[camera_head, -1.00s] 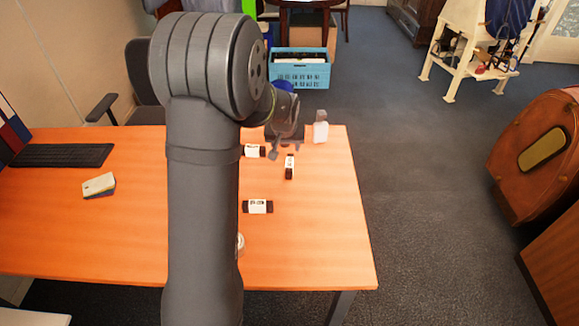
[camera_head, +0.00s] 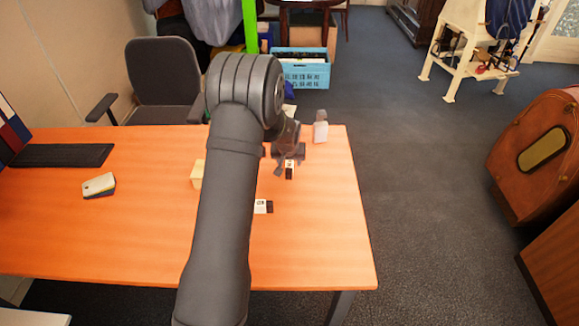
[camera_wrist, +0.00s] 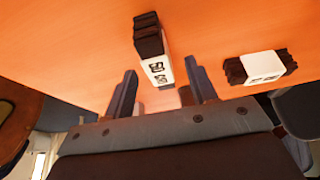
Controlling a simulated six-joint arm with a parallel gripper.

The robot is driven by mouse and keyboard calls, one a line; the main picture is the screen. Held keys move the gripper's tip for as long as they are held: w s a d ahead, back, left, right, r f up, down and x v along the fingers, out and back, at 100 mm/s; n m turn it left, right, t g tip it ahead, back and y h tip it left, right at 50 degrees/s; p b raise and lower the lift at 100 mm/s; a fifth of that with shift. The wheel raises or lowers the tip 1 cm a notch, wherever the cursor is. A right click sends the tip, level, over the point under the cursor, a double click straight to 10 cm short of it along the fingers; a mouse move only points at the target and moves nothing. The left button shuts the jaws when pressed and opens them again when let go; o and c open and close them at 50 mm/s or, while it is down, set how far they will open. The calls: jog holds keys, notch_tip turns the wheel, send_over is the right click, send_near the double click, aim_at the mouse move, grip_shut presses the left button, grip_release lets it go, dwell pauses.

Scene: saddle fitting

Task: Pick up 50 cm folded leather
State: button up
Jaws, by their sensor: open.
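A dark folded leather strip with a white label (camera_wrist: 151,48) lies on the table in the wrist view. Its label appears to read 50 CM. My gripper (camera_wrist: 161,68) is open, with one finger on each side of the labelled end and a gap to each. In the head view, my gripper (camera_head: 284,160) is over a strip (camera_head: 289,172) lying lengthwise and partly covers it. A second labelled strip (camera_wrist: 261,68) lies crosswise to the right in the wrist view; its label is unreadable. Another strip (camera_head: 264,207) lies nearer in the head view, partly behind my arm.
A white object (camera_head: 320,132) stands at the table's far right edge. A yellowish block (camera_head: 198,174) is left of my arm. A small stack (camera_head: 98,185) and a keyboard (camera_head: 62,155) lie on the left. The table's right front (camera_head: 315,240) is clear.

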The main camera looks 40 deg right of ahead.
jog(key=shift+x, duration=1.35)
jog(key=shift+r, duration=0.1)
jog(key=shift+c, duration=0.2)
grip_shut()
